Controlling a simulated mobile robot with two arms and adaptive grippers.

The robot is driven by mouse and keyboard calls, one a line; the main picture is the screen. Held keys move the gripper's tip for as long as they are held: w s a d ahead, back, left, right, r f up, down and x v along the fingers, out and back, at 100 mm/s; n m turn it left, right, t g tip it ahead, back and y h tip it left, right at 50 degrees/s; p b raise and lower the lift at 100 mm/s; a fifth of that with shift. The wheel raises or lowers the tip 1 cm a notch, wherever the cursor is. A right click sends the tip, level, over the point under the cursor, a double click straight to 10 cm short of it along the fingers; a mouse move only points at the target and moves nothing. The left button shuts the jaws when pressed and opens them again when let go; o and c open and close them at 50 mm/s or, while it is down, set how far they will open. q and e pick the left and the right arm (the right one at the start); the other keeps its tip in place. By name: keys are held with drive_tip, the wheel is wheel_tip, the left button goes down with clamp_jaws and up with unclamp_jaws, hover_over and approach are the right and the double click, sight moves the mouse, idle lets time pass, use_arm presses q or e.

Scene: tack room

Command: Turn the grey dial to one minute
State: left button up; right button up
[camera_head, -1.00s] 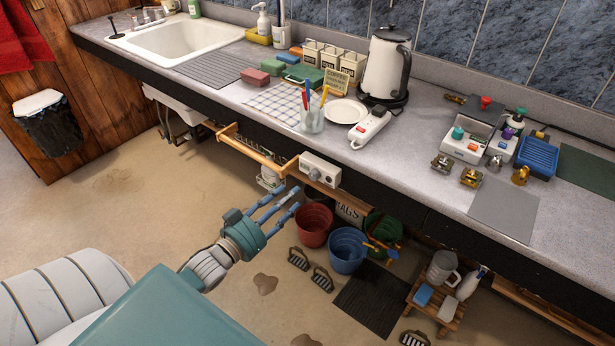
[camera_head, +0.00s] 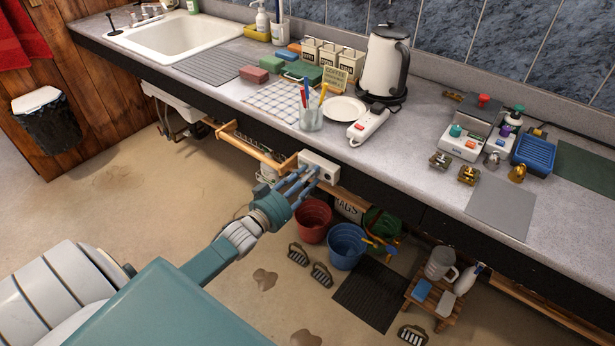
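A white box (camera_head: 328,166) is mounted on the front edge below the counter. Its grey dial, plain to see a second ago, is now mostly hidden behind my fingers, so its setting cannot be read. My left gripper (camera_head: 303,178) reaches up from the lower left with its blue-grey fingers spread apart. The fingertips are at the front of the box, over the dial's place. I cannot tell whether they touch the dial. My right gripper is not in view.
A wooden rail (camera_head: 252,148) runs left of the box under the counter. A red bucket (camera_head: 313,222) and a blue bucket (camera_head: 346,246) stand on the floor below. A power strip (camera_head: 368,127) and a kettle (camera_head: 383,68) are on the counter above.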

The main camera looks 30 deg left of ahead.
use_arm(q)
clamp_jaws()
drive_tip(key=shift+w+r+m, duration=0.1)
drive_tip(key=shift+r+m, duration=0.1)
drive_tip(key=shift+m, duration=0.4)
drive_tip(key=m+b, duration=0.1)
drive_tip(key=m, duration=0.9)
drive_tip(key=shift+d+m, duration=0.1)
drive_tip(key=shift+m, duration=0.2)
drive_tip(key=shift+d, duration=0.1)
idle(0.3)
drive_tip(key=shift+o, duration=2.3)
unclamp_jaws()
drive_tip(key=shift+d+f, duration=0.1)
